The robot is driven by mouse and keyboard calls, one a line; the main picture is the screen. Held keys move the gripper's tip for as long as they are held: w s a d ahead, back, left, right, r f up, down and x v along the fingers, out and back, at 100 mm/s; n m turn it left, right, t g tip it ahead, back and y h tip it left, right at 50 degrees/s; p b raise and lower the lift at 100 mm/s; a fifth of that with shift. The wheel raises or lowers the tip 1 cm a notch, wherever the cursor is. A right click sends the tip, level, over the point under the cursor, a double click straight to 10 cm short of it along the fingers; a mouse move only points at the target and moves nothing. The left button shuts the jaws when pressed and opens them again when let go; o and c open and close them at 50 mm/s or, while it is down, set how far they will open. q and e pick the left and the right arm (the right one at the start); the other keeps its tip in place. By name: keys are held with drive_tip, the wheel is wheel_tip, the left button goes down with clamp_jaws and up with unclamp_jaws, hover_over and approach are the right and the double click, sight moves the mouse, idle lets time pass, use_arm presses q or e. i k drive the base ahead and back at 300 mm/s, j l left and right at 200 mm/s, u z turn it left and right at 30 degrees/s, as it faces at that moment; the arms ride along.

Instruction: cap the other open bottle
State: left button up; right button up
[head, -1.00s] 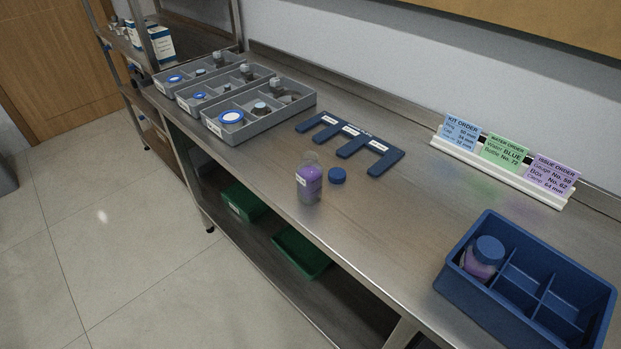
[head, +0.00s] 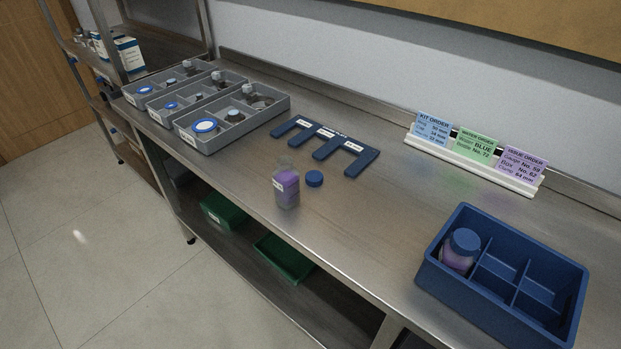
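An open bottle (head: 287,188) with purple contents and a pale label stands upright near the front edge of the steel bench. Its clear neck shows no cap. A blue cap (head: 314,179) lies on the bench just right of it, apart from the bottle. A second bottle (head: 458,259) with purple contents, wearing a blue cap (head: 465,241), stands in the left end compartment of the blue crate (head: 437,283). Neither of my grippers is in view.
Grey divided trays (head: 203,144) with bottles and lids stand at the bench's far left. A dark blue slotted plate (head: 344,156) lies behind the open bottle. A white rail (head: 470,167) holds order cards at the back. Green bins (head: 283,259) sit on the lower shelf.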

sight(285, 177)
drive_tip(key=i+j+z, duration=0.2)
drive_tip(key=j, duration=0.7)
drive_tip(key=j+z, duration=0.25)
drive_tip(key=j, duration=0.6)
